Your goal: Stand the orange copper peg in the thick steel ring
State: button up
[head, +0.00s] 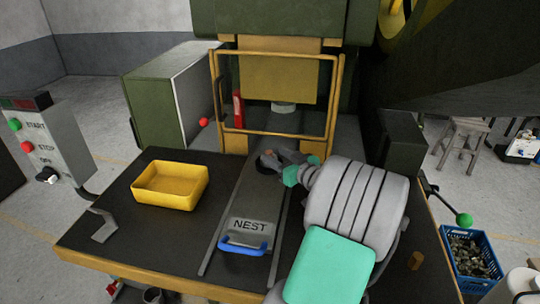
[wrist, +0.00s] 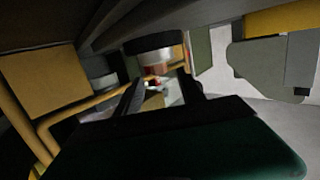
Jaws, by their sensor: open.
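In the wrist view a dark round body (wrist: 155,42), likely this ring, shows between the fingertips. A small brownish patch shows by the fingers; I cannot tell what it is.
A yellow tray (head: 141,190) stands on the left of the table. A NEST plate with a blue handle (head: 243,247) is at the slide's front. The yellow guard frame (head: 341,95) and press stand behind. My arm covers the table's right middle.

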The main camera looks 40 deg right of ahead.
jog(key=s, duration=0.2)
jog(key=s+b, duration=0.1)
jog(key=s, duration=0.2)
jog(key=s+a+r, duration=0.1)
jog(key=s, duration=0.1)
jog(key=shift+s+r, duration=0.1)
jog(key=shift+s, duration=0.15)
jog(key=shift+d, duration=0.1)
